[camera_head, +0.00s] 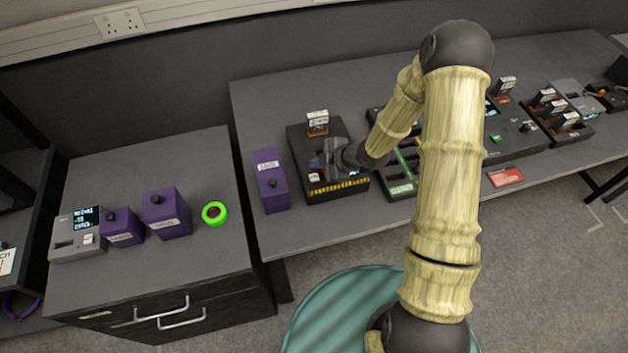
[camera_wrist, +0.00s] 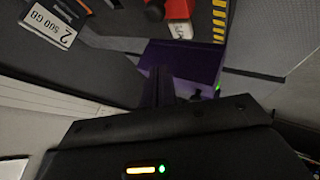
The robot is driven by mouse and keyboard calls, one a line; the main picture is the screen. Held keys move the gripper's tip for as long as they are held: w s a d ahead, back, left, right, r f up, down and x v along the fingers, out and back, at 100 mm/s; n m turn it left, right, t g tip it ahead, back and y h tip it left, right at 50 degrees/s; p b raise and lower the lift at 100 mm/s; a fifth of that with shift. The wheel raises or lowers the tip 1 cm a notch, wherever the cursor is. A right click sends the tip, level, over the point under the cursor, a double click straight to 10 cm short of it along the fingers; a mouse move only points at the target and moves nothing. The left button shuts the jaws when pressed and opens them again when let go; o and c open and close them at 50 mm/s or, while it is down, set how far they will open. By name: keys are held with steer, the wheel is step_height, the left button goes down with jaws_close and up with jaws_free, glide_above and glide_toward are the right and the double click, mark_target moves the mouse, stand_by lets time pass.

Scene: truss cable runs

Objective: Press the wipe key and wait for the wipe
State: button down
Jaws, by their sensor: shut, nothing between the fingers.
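A black device (camera_head: 300,150) with a yellow-and-black striped front edge stands on the long bench. In the wrist view my gripper (camera_wrist: 165,85) is shut and empty. Near the device's striped edge are a red block (camera_wrist: 178,9) with a white label and a black knob (camera_wrist: 154,11). I cannot tell whether the fingers touch any key.
A purple box (camera_head: 270,180) stands just left of the device; a purple box also shows in the wrist view (camera_wrist: 190,62). A black tray with a green strip (camera_head: 408,165) is to the right. A grey unit with a display (camera_head: 75,235) and a green ring (camera_head: 214,213) are on the left cabinet.

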mark_target(318, 179)
steer(key=shift+f+b, duration=1.1)
steer(key=shift+f, duration=0.6)
stand_by(0.6)
steer(key=shift+f+b, duration=0.4)
steer(key=shift+b, duration=0.1)
steer(key=shift+s, duration=0.1)
steer(key=shift+f+b, duration=0.45)
steer(key=shift+f, duration=0.05)
stand_by(0.6)
stand_by(0.3)
steer(key=shift+d+r+p, duration=0.1)
steer(key=shift+r+p, duration=0.6)
steer(key=shift+r, duration=0.25)
